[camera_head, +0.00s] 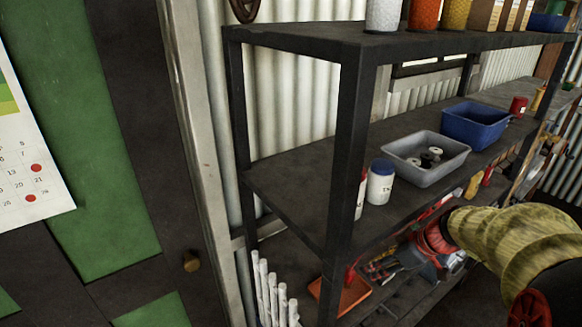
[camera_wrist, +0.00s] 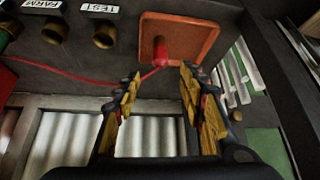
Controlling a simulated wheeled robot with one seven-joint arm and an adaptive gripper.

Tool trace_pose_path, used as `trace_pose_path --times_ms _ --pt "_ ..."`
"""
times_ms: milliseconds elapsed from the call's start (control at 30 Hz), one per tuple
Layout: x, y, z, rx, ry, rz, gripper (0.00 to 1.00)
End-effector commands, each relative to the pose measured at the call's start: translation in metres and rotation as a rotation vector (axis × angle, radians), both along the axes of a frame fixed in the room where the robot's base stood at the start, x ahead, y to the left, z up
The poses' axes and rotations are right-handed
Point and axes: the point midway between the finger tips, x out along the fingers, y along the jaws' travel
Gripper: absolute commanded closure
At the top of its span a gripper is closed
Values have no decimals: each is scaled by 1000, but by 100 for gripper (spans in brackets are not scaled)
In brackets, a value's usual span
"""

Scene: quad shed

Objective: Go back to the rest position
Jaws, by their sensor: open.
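My gripper (camera_wrist: 160,72) is open in the wrist view, its two yellow-padded fingers apart with nothing held between them. Beyond the fingertips lies an orange tray (camera_wrist: 204,42) with a small red object (camera_wrist: 160,50) on it. In the head view my arm reaches in from the right under a khaki sleeve, and my gripper (camera_head: 385,265) is low at the shelf unit, partly hidden by the shelf edge. The orange tray (camera_head: 355,297) shows there just left of the gripper, with part of it behind the shelf post.
A dark shelf unit (camera_head: 345,150) stands close around the gripper. Its middle board holds a grey bin (camera_head: 440,165), a blue bin (camera_head: 478,135) and a white jar (camera_head: 380,188). White pipes (camera_head: 272,290) stand at its left end. A green door (camera_head: 100,150) is at left.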

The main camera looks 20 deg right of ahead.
Motion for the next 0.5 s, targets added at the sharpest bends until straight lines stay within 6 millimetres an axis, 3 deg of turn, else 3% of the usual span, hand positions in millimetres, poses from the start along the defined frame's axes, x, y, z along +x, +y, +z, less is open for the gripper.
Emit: trace_pose_path --times_ms 267,500 --pt "-2 0 -1 79 56 -147 59" --pt "-41 5 -21 196 262 -466 59"
